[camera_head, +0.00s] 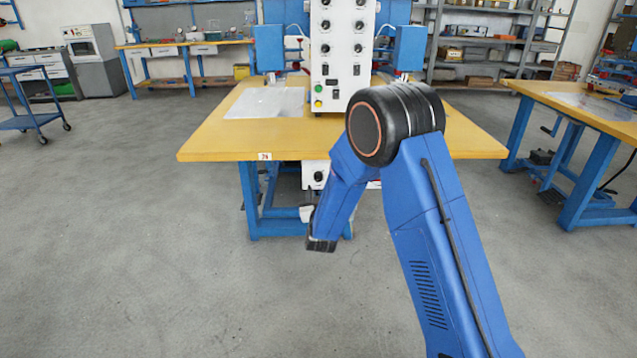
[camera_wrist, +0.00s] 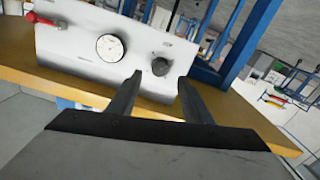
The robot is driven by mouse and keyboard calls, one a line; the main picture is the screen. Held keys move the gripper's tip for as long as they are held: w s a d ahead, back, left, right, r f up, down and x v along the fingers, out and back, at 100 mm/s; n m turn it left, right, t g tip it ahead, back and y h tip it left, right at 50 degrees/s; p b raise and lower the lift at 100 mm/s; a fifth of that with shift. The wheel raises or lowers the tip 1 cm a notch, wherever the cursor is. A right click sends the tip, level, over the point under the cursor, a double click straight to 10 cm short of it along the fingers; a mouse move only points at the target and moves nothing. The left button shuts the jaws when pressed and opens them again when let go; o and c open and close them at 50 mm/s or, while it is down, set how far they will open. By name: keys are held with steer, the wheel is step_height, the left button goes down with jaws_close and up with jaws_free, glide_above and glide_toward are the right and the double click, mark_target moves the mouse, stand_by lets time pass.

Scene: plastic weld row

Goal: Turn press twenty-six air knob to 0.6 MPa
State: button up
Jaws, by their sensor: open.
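The air knob (camera_wrist: 160,66) is dark and round, on a pale panel (camera_wrist: 75,52) in the wrist view. A round white gauge (camera_wrist: 111,47) sits left of it; its reading is too small to make out. My gripper (camera_wrist: 160,82) is open, with its two dark fingers pointing toward the knob, one on either side in the picture. The knob shows uncovered between the fingertips; I cannot tell that they touch it. In the head view a small white panel (camera_head: 310,168) with a gauge (camera_head: 318,176) hangs under the press table (camera_head: 215,143). My arm hides part of it.
A red lever (camera_wrist: 42,19) sticks out at the panel's left end in the wrist view. A blue table leg (camera_head: 250,200) stands beside the panel in the head view. A second table (camera_head: 585,112) stands at right, a blue cart (camera_head: 30,110) at left. The floor in front is clear.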

mark_target(318, 179)
steer(key=w, duration=0.6)
steer(key=shift+w, duration=0.25)
steer(key=shift+c, duration=0.4)
steer(key=c, duration=1)
